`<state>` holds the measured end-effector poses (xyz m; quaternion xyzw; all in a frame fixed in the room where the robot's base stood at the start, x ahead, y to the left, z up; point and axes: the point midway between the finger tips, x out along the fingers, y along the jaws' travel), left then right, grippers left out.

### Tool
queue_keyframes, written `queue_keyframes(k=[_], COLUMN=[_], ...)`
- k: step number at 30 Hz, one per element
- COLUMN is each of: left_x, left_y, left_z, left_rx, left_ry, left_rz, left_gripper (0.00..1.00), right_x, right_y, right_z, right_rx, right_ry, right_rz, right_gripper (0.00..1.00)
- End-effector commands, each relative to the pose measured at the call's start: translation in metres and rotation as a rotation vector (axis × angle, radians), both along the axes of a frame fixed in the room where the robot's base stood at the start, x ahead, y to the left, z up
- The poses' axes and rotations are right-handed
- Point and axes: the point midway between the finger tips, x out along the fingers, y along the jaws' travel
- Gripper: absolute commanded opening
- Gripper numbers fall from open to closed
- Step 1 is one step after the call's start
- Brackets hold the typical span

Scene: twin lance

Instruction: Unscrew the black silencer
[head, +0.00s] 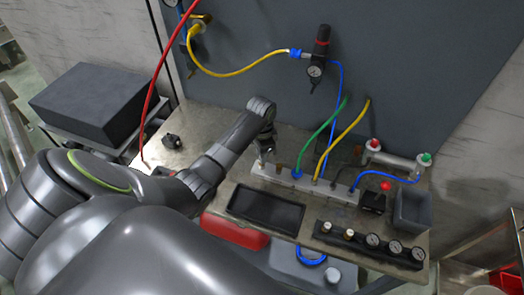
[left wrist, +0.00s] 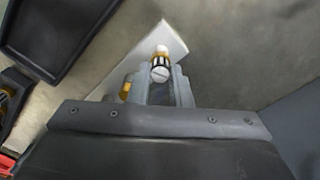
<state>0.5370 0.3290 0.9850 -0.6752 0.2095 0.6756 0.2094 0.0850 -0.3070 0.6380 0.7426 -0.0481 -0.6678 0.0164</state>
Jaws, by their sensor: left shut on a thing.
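The pale manifold bar (head: 304,181) lies on the grey bench, with several tubes plugged into its top. My left gripper (head: 265,152) points down at the bar's left end. In the left wrist view my left gripper (left wrist: 160,86) is shut on a small upright fitting (left wrist: 160,63) with black stripes, a slotted grey end and pale and brass parts. I cannot tell surely whether it is the black silencer. A brass fitting (left wrist: 125,90) stands beside the fingers, partly hidden. The bar also shows under the fingers in the left wrist view (left wrist: 143,66). My right gripper is out of view.
A black tray (head: 265,209) and a row of gauges (head: 371,242) lie in front of the bar. A grey bin (head: 412,208) and a cylinder with red and green ends (head: 392,160) stand right. Green, yellow and blue tubes rise close right of my gripper, before the dark panel (head: 410,60).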

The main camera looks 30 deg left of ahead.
Motion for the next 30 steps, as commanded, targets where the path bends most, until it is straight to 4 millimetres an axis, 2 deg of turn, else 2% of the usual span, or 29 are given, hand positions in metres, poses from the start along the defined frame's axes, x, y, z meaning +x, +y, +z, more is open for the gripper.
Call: queue_keyframes(k=[30], left_x=[0.0008], left_y=[0.0001], left_z=[0.0017], left_rx=[0.000], left_ry=[-0.002], left_rz=[1.172], left_gripper=[0.00], right_x=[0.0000], right_y=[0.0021], right_z=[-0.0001], right_rx=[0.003], right_ry=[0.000], right_rz=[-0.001], right_gripper=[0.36])
